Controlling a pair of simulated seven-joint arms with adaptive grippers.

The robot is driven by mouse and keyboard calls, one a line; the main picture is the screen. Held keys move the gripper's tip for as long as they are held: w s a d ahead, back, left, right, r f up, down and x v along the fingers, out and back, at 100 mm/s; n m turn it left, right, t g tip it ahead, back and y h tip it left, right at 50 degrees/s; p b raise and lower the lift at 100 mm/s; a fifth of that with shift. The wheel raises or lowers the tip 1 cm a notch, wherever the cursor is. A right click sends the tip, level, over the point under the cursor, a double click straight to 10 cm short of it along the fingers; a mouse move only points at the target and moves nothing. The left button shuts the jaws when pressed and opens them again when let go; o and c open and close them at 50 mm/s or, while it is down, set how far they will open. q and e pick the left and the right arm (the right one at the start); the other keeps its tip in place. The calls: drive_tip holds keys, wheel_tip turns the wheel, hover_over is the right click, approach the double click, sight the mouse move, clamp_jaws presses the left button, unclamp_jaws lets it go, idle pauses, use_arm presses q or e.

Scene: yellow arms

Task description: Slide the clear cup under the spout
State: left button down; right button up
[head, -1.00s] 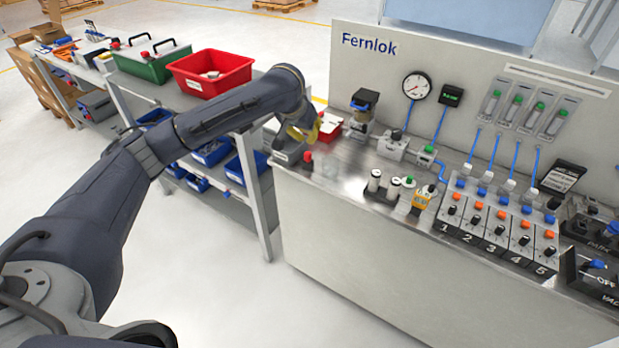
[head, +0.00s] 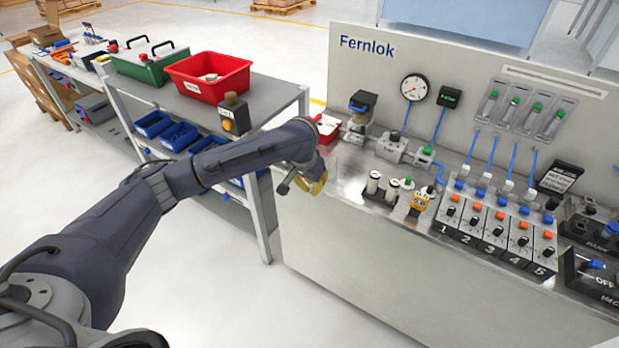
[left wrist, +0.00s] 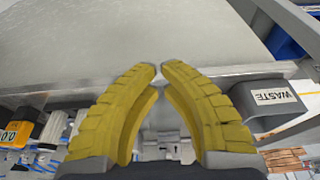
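My left gripper (head: 308,182) has yellow fingers and hangs at the left front edge of the steel bench (head: 345,176). In the left wrist view its curved fingers (left wrist: 160,70) come together at the tips, with nothing visible held between them. I cannot make out the clear cup in either view; it may be hidden or too faint. I cannot pick out the spout for certain. A grey device with a dark top (head: 361,112) stands at the back left of the bench. My right gripper is not in view.
A grey box marked WASTE (left wrist: 268,99) is beside the fingers.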

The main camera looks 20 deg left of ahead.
sight(329, 169)
use_arm(q)
drive_tip(key=shift+w+d+f, duration=0.15)
drive_tip(key=shift+w+f, duration=0.05)
drive_tip(key=shift+w, duration=0.5)
drive_tip(key=shift+w+d+f, duration=0.15)
drive_tip(key=shift+w+f, duration=0.05)
drive_tip(key=shift+w, duration=0.5)
drive_tip(key=shift+w+d+f, duration=0.15)
drive_tip(key=shift+w+f, duration=0.05)
drive_tip(key=shift+w, duration=0.5)
